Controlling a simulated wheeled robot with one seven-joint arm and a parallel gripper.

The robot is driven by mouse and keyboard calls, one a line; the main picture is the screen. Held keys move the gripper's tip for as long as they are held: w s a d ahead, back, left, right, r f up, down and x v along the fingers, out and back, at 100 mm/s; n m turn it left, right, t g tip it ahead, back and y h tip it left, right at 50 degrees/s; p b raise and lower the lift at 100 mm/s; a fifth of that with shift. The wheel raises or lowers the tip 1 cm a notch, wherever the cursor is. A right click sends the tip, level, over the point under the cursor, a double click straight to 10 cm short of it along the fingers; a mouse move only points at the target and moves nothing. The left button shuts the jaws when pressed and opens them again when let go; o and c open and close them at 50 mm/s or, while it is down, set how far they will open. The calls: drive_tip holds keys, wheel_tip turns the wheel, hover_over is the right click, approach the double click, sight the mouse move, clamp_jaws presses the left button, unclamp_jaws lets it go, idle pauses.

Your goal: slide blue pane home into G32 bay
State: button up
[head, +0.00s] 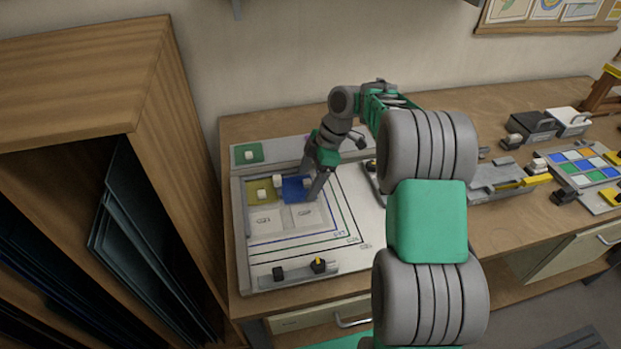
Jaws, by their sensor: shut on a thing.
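The blue pane (295,194) lies flat or nearly flat on the white layout board (350,220), right beside a yellow pane (262,196). My gripper (311,186) reaches down at the blue pane's right side and is shut on it; the fingers hide part of the pane and the exact grip. Two pale labelled bays lie just in front of the panes, a left one (266,226) and a right one (305,217). Their labels are too small to read, so I cannot tell which is G32. Whether the blue pane is fully seated I cannot tell.
A green pane (249,153) lies on the strip behind the board. A grey bar with black knobs (292,271) lies at the board's front. A wooden rack (95,90) stands close on the left. Trays and a coloured tile panel (583,166) occupy the bench's right.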

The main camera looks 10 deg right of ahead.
sight(306, 181)
drive_tip(key=shift+a, duration=0.3)
idle(0.4)
drive_tip(key=o, duration=1.3)
drive_tip(key=shift+r, duration=0.1)
drive_tip(key=shift+o, duration=0.2)
drive_tip(key=shift+w, duration=0.1)
drive_tip(key=shift+w+r+p, duration=0.2)
drive_tip(key=shift+r+p, duration=0.8)
drive_tip(key=shift+r, duration=0.3)
drive_tip(key=shift+s+r+p, duration=0.2)
drive_tip(key=shift+r+p, duration=1.6)
drive_tip(key=shift+r, duration=0.3)
